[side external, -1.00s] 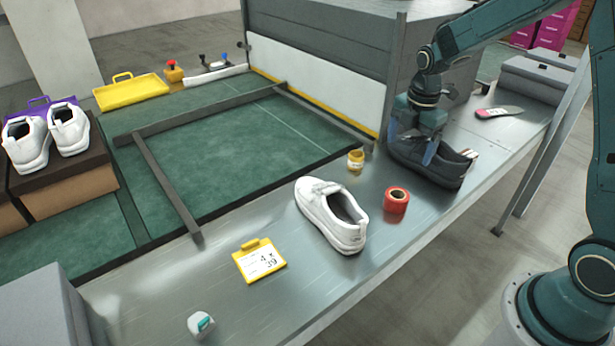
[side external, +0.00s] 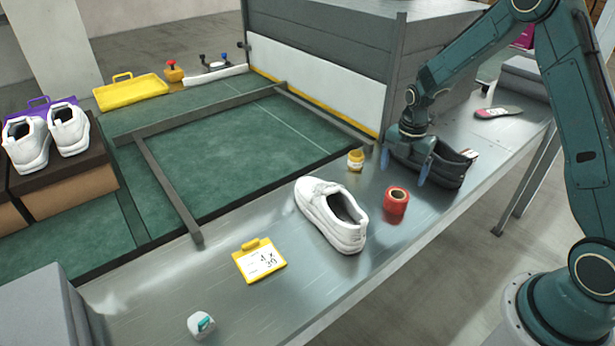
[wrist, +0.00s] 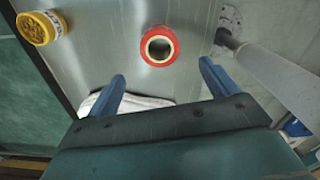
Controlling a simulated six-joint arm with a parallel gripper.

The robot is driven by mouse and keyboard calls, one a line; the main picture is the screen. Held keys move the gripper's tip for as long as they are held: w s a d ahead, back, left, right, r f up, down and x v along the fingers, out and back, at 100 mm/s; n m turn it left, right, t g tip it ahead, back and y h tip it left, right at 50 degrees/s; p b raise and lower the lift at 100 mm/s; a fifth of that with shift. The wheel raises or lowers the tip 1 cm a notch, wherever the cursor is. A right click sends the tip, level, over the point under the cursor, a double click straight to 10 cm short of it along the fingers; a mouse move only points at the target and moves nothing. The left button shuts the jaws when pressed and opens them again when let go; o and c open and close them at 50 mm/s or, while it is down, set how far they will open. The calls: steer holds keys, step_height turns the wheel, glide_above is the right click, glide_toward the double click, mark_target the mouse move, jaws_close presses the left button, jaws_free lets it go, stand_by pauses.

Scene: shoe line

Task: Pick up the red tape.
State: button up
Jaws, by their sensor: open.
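The red tape (side external: 396,201) is a short red roll standing upright on the metal bench, between the white shoe and the dark shoe. In the wrist view the red tape (wrist: 158,46) shows from above as a red ring, beyond the fingertips and between their lines. My gripper (side external: 404,169) is open and empty, above the bench, a little behind and near the tape. Its two blue fingers (wrist: 163,75) are apart and do not touch the tape.
A yellow tag card (side external: 260,262) lies farther left. The bench's front edge is close to the tape.

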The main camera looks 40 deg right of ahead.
glide_above(396, 197)
steer(key=s+a, duration=0.1)
steer(key=a, duration=0.1)
steer(key=shift+s+f, duration=0.1)
steer(key=shift+f, duration=2.35)
steer(key=shift+f, duration=2.6)
steer(key=shift+c, duration=0.5)
steer(key=c, duration=1)
